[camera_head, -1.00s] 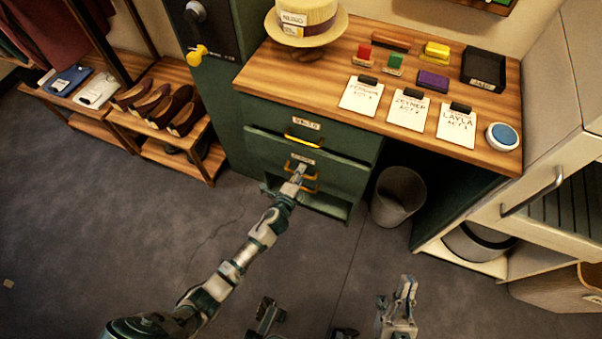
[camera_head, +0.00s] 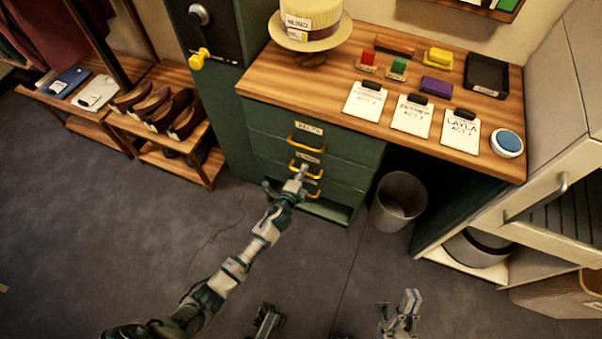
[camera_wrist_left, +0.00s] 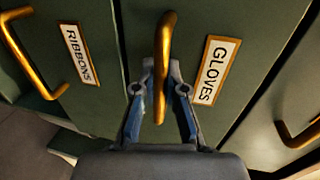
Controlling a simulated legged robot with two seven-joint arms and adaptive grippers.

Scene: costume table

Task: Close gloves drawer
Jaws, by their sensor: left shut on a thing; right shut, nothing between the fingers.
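The green drawer unit (camera_head: 348,150) stands under the left part of the table. The gloves drawer (camera_wrist_left: 190,25) is the middle one, with its white GLOVES label (camera_wrist_left: 214,69) and gold handle (camera_wrist_left: 164,60) clear in the left wrist view. Its front looks about level with its neighbours; a small gap cannot be ruled out. My left gripper (camera_head: 302,174) is at this handle. In the left wrist view its fingers (camera_wrist_left: 160,85) are shut on the handle, one on each side. My right gripper (camera_head: 409,297) is shut and empty, low in front, away from the drawers.
The ribbons drawer (camera_wrist_left: 75,60) is below the gloves drawer, the belts drawer (camera_head: 345,146) above. A bin (camera_head: 398,200) stands right of the unit. A shoe rack (camera_head: 165,135) is to the left. The tabletop (camera_head: 350,70) holds a hat, cards and stamps. Floor in front is open.

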